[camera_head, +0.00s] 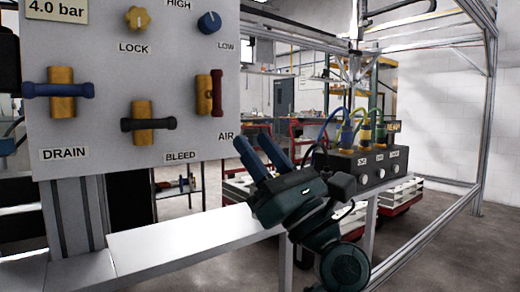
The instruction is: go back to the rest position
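A grey panel (105,85) carries a blue DRAIN handle (75,90) and black BLEED handle (165,124), both level, and an upright red AIR handle (217,93). A connector box (350,165) with cables stands right of my gripper. A white ledge (170,240) runs below.

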